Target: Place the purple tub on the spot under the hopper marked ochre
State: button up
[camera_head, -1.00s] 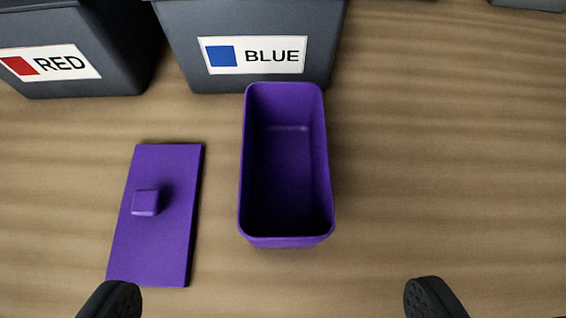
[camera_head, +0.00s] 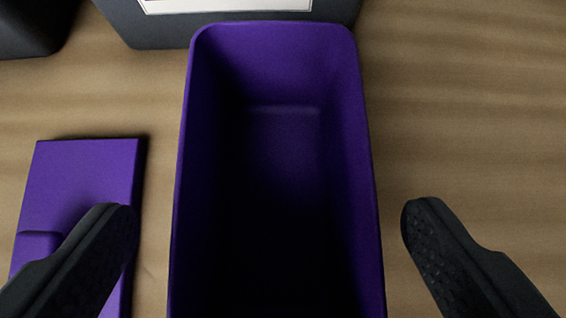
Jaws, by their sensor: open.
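The purple tub (camera_head: 366,150) stands upright in the middle of the view, open at the top. Its inside looks empty, though the near part is dark, and its near end is cut off by the lower edge. My gripper (camera_head: 266,222) is open, with one finger to the left of the tub and one to the right. Neither finger appears to touch the tub. No hopper marked ochre is in view.
A dark grey bin (camera_head: 160,30) with a cut-off label is just beyond the tub. Another dark bin (camera_head: 30,25) is at the upper left. The wooden surface (camera_head: 480,120) at right is clear.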

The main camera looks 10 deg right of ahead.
aim_at(277, 217)
jog(key=x, duration=0.3)
jog(key=shift+w+d, duration=0.15)
jog(key=c, duration=1.1)
jog(key=shift+c, duration=0.2)
jog(key=shift+r, duration=0.1)
